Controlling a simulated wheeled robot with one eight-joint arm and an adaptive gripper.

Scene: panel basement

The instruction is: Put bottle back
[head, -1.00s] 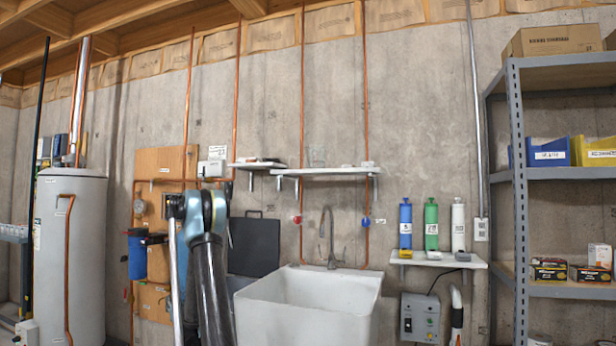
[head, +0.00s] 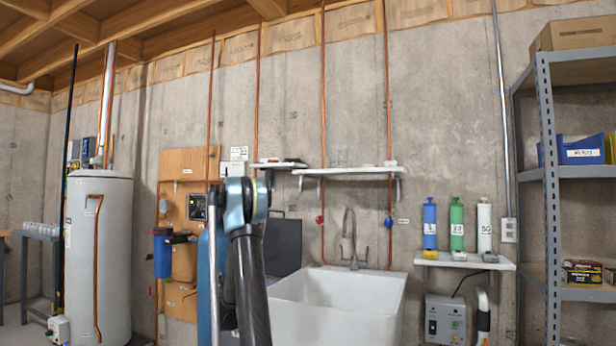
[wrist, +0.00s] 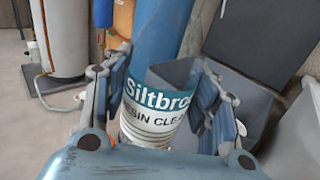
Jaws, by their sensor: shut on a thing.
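In the wrist view my gripper (wrist: 165,92) is shut on a white bottle (wrist: 152,125) with a teal band. Its label reads "Siltbro…" and "RESIN CLEA…", with the rest cut off. The bottle stands between the two blue-padded fingers, and its lower end is hidden by the gripper body. A tall blue cylinder (wrist: 158,28) is behind the bottle. In the head view my arm hides the gripper and bottle. The blue cylinder (head: 205,285) shows partly behind my arm.
A white sink (head: 335,310) is right of my arm, with a dark open-lidded bin (head: 283,245) beside it. Wall shelves (head: 350,171) hang above. A low shelf (head: 465,262) carries blue, green and white cylinders. A grey rack (head: 550,200) stands right, a water heater (head: 97,255) left.

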